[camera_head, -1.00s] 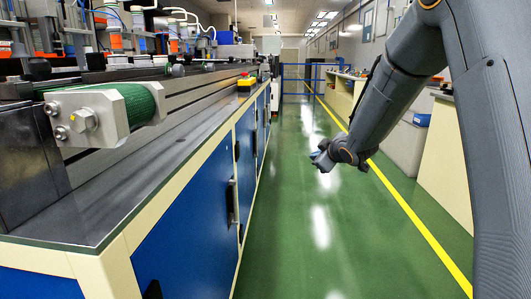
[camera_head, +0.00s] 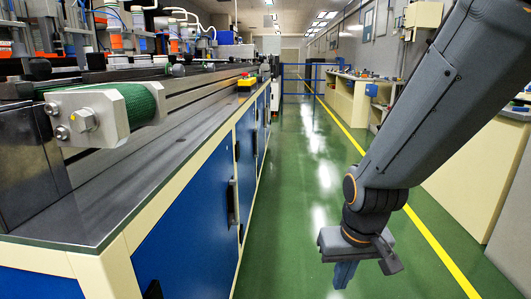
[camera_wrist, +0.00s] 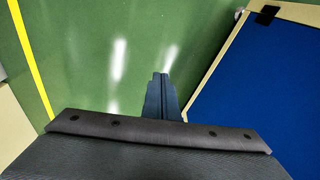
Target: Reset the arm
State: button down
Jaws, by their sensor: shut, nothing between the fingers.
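My gripper (camera_head: 344,274) hangs at the end of my arm at the right of the head view, pointing down over the green floor. Its fingers are together with nothing between them. In the wrist view the closed fingers (camera_wrist: 160,90) stick out past the dark gripper body, with green floor beyond them. The gripper is apart from the bench and touches nothing.
A long bench (camera_head: 190,190) with blue doors and a conveyor (camera_head: 105,112) runs along the left. Cream cabinets (camera_head: 475,165) stand on the right. The green aisle floor (camera_head: 300,190) between them is clear, with a yellow line (camera_head: 440,255).

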jog(key=s+a+n+g, duration=0.1)
jog(key=s+a+n, duration=0.2)
jog(key=s+a, duration=0.45)
jog(key=s+a+n+g, duration=0.1)
jog(key=s+a+n, duration=0.3)
jog(key=a, duration=0.7)
jog(key=d+r+m+p, duration=0.4)
jog(key=d+r+p, duration=0.6)
jog(key=r+p, duration=0.4)
jog(key=s+d+r+m+p, duration=0.1)
jog(key=d+r+m+p, duration=0.2)
jog(key=d+r+p, duration=0.8)
notch_tip(320, 180, up, 3)
jog(key=p, duration=0.3)
jog(key=shift+s+d+m, duration=0.15)
jog(key=shift+d+m, duration=0.15)
jog(key=shift+m, duration=0.1)
